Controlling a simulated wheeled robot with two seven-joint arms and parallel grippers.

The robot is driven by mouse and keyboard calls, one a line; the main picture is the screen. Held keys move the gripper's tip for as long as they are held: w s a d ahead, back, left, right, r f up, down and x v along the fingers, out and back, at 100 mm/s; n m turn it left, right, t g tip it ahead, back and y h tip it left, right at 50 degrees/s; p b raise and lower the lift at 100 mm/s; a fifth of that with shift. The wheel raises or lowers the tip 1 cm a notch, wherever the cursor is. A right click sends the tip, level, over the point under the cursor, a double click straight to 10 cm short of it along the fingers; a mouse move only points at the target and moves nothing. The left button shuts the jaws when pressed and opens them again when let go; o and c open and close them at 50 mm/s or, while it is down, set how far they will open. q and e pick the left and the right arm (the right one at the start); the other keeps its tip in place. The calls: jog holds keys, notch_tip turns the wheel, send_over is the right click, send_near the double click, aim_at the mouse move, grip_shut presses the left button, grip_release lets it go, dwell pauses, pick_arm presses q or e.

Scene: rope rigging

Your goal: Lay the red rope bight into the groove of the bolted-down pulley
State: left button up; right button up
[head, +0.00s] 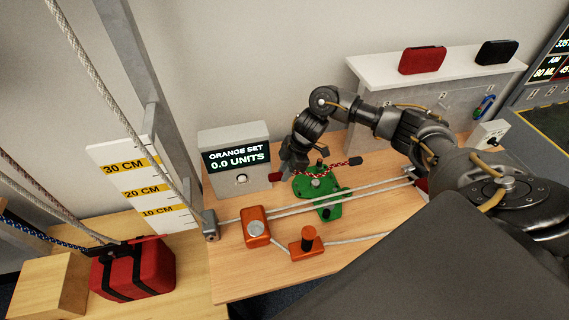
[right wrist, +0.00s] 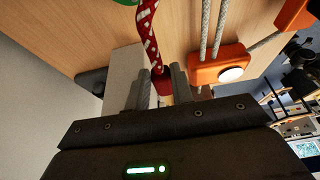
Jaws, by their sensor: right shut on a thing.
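The red rope (head: 335,165), flecked with white, stretches across the green pulley (head: 303,188) on the wooden bench. It has a dark end piece at the right and a red end piece (head: 275,177) at the left. I cannot tell whether the rope sits in the groove or above it. My right gripper (head: 286,168) is at the left of the pulley, shut on the rope near its red end. In the right wrist view the rope (right wrist: 147,30) runs down between the two grey fingers (right wrist: 158,88). My left gripper is not in view.
An orange block (head: 257,238) and an orange post (head: 308,240) stand in front, with pale ropes running past. A display box (head: 237,180) stands behind left. A white shelf (head: 440,68) is behind.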

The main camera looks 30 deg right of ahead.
jog(key=shift+d+f, duration=0.15)
jog(key=shift+f, duration=0.05)
dwell(0.3)
jog(key=shift+r, duration=0.1)
jog(key=shift+p, duration=0.3)
notch_tip(320, 180, down, 6)
jog(key=b, duration=0.4)
jog(key=shift+p, duration=0.8)
dwell(1.4)
jog(key=shift+f+b, duration=1)
jog(key=shift+f, duration=0.35)
